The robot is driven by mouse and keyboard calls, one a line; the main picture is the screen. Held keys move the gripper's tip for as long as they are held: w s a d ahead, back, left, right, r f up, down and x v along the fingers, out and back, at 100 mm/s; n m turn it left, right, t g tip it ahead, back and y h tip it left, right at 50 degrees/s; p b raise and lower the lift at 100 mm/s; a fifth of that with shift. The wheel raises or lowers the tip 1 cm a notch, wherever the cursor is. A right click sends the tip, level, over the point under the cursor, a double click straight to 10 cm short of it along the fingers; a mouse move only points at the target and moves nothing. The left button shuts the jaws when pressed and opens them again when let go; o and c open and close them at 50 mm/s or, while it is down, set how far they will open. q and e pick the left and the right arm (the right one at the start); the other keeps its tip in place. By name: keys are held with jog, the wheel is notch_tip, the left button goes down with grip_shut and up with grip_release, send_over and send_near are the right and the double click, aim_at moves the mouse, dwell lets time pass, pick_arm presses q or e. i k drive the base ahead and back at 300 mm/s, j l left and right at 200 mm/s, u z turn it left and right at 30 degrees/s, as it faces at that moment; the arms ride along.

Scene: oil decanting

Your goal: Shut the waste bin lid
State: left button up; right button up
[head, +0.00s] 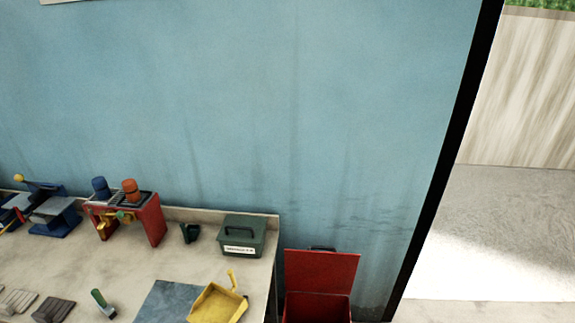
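The red waste bin (317,308) stands on the floor at the bottom of the head view, just right of the workbench's end. Its red lid (322,272) is open and stands raised at the back, near the blue wall. A dark handle (322,248) shows at the lid's top edge. The lower part of the bin is cut off by the picture's edge. Neither of my grippers shows in the head view.
The workbench (85,268) holds a green box (242,236), a yellow tray (217,303), a red stand (126,217) with two canisters, and a blue device (55,214). Right of the bin is a dark door frame (440,175) with an opening beyond.

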aim_at(334, 273)
jog(key=i+l+u, duration=0.2)
jog(key=l, duration=0.15)
jog(key=i+l+u, duration=0.1)
jog(key=l+u, duration=0.15)
jog(key=i+l+u, duration=0.2)
jog(key=l, duration=0.3)
jog(key=i+l+u, duration=0.15)
jog(key=l+u, duration=0.3)
jog(key=l, duration=0.15)
jog(key=l+u, duration=0.4)
jog(key=l, duration=0.2)
jog(key=l+u, duration=0.45)
jog(key=l, duration=0.15)
jog(key=k+l+u, duration=0.2)
jog(key=l+u, duration=0.2)
jog(key=l, duration=0.2)
jog(key=k+l+u, duration=0.3)
jog(key=l, duration=0.15)
jog(key=k+l+u, duration=0.3)
jog(key=k+l, duration=0.05)
jog(key=l, duration=0.1)
